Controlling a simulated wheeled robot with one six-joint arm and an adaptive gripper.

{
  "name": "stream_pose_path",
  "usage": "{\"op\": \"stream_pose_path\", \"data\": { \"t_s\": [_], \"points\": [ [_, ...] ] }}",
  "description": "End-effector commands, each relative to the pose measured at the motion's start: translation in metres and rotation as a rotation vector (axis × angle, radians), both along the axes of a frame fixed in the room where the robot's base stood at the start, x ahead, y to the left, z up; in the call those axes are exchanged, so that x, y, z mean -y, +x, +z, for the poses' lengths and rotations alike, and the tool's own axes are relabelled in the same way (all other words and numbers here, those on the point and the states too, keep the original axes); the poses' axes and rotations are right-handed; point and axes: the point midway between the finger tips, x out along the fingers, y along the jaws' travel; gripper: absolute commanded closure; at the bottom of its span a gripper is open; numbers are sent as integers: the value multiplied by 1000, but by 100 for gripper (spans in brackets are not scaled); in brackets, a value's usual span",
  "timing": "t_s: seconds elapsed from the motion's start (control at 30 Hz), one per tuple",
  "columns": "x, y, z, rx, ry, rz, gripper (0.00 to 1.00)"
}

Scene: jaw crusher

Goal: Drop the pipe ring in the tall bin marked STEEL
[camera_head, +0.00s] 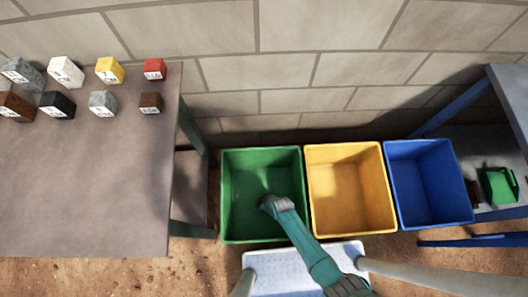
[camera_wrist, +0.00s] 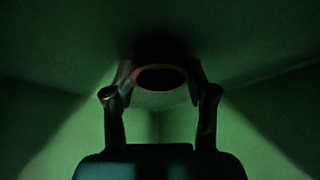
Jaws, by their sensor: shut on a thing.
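My gripper (camera_head: 268,203) reaches down into the green bin (camera_head: 235,190) in the head view, away from its walls. In the wrist view my gripper (camera_wrist: 160,82) is shut on the pipe ring (camera_wrist: 160,66), a dark round piece with a reddish-brown rim and an open centre. One finger is on each side of it. Dim green walls surround the fingers there. The ring is hard to make out in the head view. No STEEL marking is readable on the visible faces of the bins.
A yellow bin (camera_head: 320,180) and a blue bin (camera_head: 425,190) stand right of the green one. At left a grey table (camera_head: 90,190) holds several marked blocks (camera_head: 65,72). A block wall stands behind.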

Motion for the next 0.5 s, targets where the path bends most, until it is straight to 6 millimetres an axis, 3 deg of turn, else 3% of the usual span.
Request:
{"op": "stream_pose_path", "data": {
  "t_s": [0.1,0.13,0.2,0.5],
  "points": [
    [0,0,-2,0,0,0,88],
    [0,0,-2,0,0,0,39],
    [0,0,-2,0,0,0,21],
    [0,0,-2,0,0,0,19]
  ]
}}
